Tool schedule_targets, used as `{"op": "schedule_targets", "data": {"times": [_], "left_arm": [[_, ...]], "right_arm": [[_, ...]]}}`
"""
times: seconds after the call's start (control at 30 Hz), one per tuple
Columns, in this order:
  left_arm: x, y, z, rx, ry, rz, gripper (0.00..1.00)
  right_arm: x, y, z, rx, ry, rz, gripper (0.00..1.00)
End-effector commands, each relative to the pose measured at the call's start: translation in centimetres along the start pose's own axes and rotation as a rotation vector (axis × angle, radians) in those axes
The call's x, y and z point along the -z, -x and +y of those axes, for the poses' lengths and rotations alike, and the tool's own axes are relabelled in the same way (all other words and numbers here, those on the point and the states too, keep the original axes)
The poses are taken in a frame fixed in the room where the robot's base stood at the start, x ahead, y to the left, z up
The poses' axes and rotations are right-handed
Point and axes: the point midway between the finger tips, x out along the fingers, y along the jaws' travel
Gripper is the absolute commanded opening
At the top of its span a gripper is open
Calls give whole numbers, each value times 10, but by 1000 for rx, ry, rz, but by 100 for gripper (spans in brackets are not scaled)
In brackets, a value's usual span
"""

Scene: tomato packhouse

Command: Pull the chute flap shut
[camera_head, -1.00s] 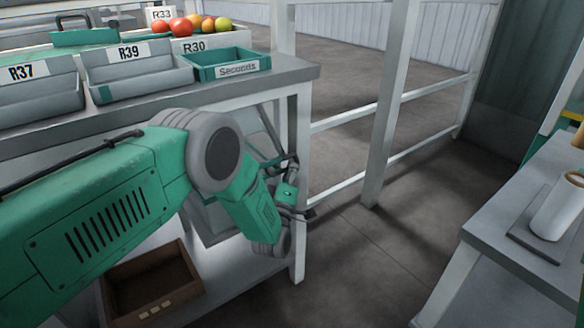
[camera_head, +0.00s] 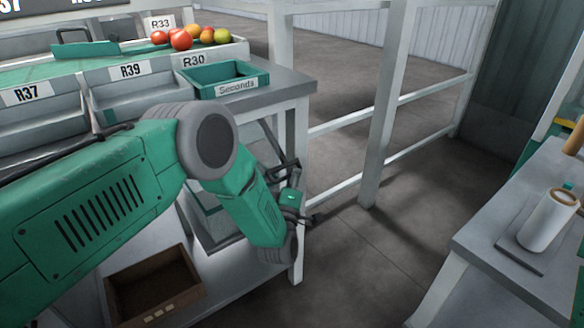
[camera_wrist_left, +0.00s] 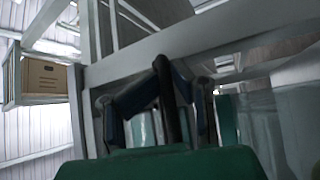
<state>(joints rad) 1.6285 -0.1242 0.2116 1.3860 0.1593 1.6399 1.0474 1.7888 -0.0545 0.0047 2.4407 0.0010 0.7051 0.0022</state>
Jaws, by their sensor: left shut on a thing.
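The chute flap (camera_head: 197,222) appears as a grey panel under the bench, below the labelled bins. My left arm and wrist cover much of it. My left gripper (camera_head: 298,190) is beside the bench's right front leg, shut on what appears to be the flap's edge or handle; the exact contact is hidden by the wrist. In the left wrist view my dark fingers (camera_wrist_left: 165,105) stand on either side of a dark upright bar, just under a grey beam. My right gripper is not in view.
The bench (camera_head: 292,84) carries bins and a green Seconds tray (camera_head: 230,92). A brown box (camera_head: 157,318) sits on the lower shelf. A white railing post (camera_head: 383,120) stands beyond. A right-hand table (camera_head: 475,245) carries a white cylinder (camera_head: 549,222). The floor between is clear.

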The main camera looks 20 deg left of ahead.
Motion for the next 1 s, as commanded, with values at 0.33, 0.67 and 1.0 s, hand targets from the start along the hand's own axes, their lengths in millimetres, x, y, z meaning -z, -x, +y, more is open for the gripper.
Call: {"op": "schedule_targets", "data": {"times": [0.33, 0.67, 1.0], "left_arm": [[-6, 7, 76, 185, 181, -11, 0], [-2, 2, 131, 331, 329, -12, 0], [3, -4, 158, 409, 409, -13, 0]], "right_arm": [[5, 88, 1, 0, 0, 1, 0], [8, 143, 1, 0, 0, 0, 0], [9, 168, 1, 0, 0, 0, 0]]}}
